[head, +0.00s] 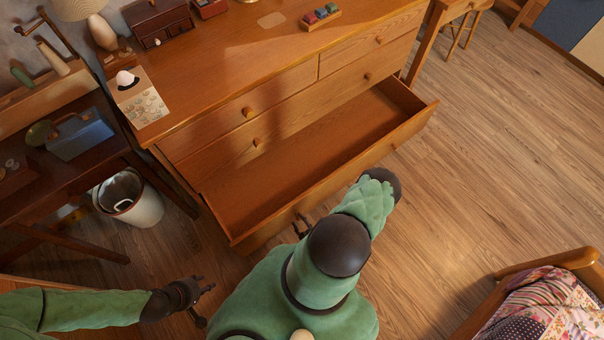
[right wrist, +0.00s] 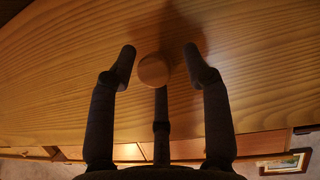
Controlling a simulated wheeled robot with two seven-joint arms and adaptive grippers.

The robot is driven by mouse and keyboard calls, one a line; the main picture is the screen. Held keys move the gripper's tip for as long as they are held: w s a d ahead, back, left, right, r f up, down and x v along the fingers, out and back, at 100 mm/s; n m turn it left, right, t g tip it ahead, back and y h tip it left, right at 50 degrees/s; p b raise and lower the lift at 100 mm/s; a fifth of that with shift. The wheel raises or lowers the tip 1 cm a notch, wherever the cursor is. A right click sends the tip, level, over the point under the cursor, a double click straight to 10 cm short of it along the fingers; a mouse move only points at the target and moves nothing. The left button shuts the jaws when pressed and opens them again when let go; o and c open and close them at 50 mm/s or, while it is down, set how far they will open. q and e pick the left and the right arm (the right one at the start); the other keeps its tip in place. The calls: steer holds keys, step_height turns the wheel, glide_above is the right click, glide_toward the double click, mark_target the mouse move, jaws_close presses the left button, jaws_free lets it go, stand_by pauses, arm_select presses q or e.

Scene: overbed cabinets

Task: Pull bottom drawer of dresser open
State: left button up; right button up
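The wooden dresser (head: 230,88) stands at the upper middle of the head view. Its lowest visible drawer (head: 290,150) is pulled well out and looks empty; anything beneath it is hidden. My right gripper (head: 303,226) is at the left part of that drawer's front, mostly hidden by my arm. In the right wrist view, a round wooden knob (right wrist: 153,70) sits between the spread fingers of my right gripper (right wrist: 158,62), with gaps at both sides. My left gripper (head: 203,290) is low at the left, empty, its fingers apart, away from the dresser.
A white bin (head: 138,207) stands left of the dresser under a dark desk (head: 55,180). A bed (head: 545,305) is at lower right. The wooden floor (head: 470,160) right of the drawer is clear.

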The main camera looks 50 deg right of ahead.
steer(key=shift+d, duration=0.15)
steer(key=v, duration=1.2)
stand_by(0.8)
